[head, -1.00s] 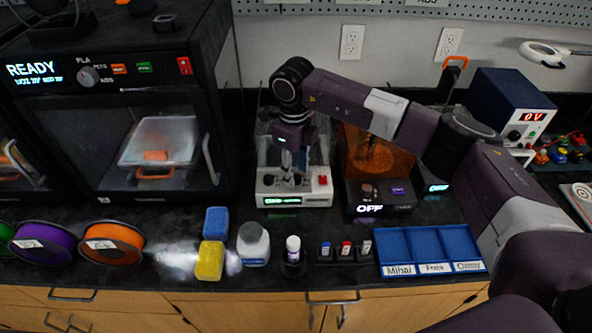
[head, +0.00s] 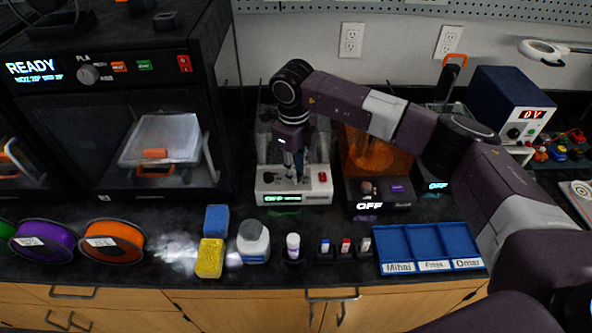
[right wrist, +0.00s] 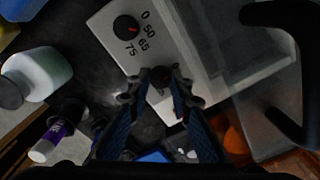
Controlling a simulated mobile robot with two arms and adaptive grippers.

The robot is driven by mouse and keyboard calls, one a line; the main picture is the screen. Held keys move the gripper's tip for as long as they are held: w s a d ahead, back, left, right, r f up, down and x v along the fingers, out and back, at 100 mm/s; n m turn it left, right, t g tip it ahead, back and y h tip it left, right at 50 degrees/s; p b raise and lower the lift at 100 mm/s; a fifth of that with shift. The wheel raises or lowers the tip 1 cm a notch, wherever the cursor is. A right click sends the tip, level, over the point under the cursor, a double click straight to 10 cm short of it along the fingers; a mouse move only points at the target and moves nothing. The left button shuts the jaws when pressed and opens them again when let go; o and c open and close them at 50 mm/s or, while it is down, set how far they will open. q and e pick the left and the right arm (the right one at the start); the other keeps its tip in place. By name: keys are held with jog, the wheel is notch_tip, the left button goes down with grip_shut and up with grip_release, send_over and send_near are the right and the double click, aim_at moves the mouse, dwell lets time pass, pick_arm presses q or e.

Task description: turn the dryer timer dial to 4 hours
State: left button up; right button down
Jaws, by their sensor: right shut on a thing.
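The filament dryer (head: 318,190) is a white base with a clear cover, standing at the back middle of the counter. Its front display (head: 282,199) glows green and seems to read OFF. My right gripper (head: 293,180) reaches down from above onto the dryer's front panel. In the right wrist view, the gripper (right wrist: 162,78) is shut on a small dark dial (right wrist: 161,76), taken as the timer dial. Its hour marks are hidden or too small to read. Another black dial (right wrist: 127,28) with a red pointer sits beside it, marked 0, 50, 65, 75. My left gripper is not in view.
A red switch (head: 322,177) is at the panel's right. An orange-covered machine (head: 385,197) stands right of the dryer, a 3D printer (head: 100,100) left. A white bottle (head: 253,243), small vials and a blue tray (head: 427,228) line the front.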

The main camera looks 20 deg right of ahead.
jog(key=m+b, duration=0.1)
jog(key=m, duration=0.2)
jog(key=shift+m, duration=0.3)
jog(key=shift+m+b, duration=0.5)
jog(key=shift+m, duration=1.4)
jog(key=c, duration=1.7)
grip_release()
jog(key=shift+c, duration=0.2)
